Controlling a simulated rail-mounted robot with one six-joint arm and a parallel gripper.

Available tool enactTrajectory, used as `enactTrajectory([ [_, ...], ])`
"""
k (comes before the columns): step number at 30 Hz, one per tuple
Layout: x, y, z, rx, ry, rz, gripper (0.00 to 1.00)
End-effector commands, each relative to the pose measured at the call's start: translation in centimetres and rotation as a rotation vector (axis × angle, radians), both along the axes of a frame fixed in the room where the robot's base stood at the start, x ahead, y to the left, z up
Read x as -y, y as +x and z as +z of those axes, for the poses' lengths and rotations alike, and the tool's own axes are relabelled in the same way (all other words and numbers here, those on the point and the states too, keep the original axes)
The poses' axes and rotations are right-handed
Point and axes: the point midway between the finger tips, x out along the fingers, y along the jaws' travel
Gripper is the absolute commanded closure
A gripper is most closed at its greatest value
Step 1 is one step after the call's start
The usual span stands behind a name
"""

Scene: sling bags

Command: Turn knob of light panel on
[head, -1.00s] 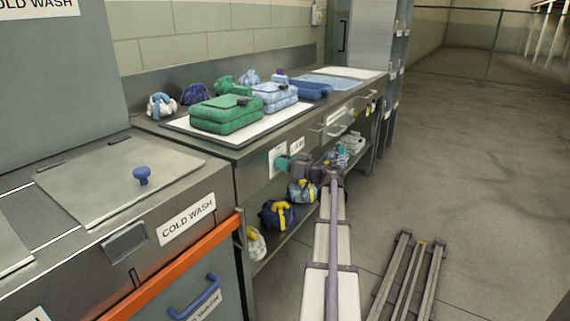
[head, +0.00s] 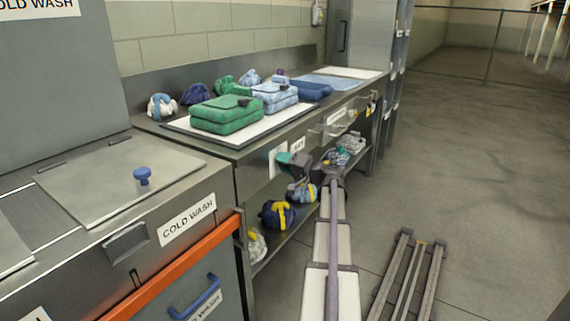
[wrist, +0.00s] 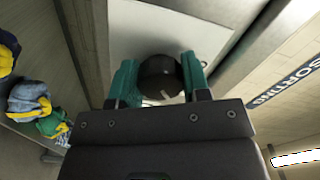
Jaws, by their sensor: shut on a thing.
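The light panel is a white plate (head: 274,164) on the front face of the steel counter in the head view. It also fills the upper middle of the wrist view (wrist: 205,30). A round black knob (wrist: 160,72) stands on it, with a small pale mark near its lower edge. My gripper (wrist: 159,76) has its two teal fingers on either side of the knob, shut on it. In the head view my gripper (head: 284,158) is at the panel, and the knob is hidden there.
A shelf (head: 270,246) below the counter holds several bundled bags, close under my arm. Green bags (head: 222,120) and blue bags lie on the counter top. A wash unit with a blue lid knob (head: 142,176) stands at left. The floor at right is mostly clear.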

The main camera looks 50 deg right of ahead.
Motion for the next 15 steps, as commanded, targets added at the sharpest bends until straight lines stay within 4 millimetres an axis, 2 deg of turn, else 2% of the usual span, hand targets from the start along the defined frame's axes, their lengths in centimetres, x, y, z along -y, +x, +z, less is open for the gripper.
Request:
enactTrajectory([
  [15, -0.04, -0.04, 0.18, -0.079, 0.461, 0.0, 0.8],
])
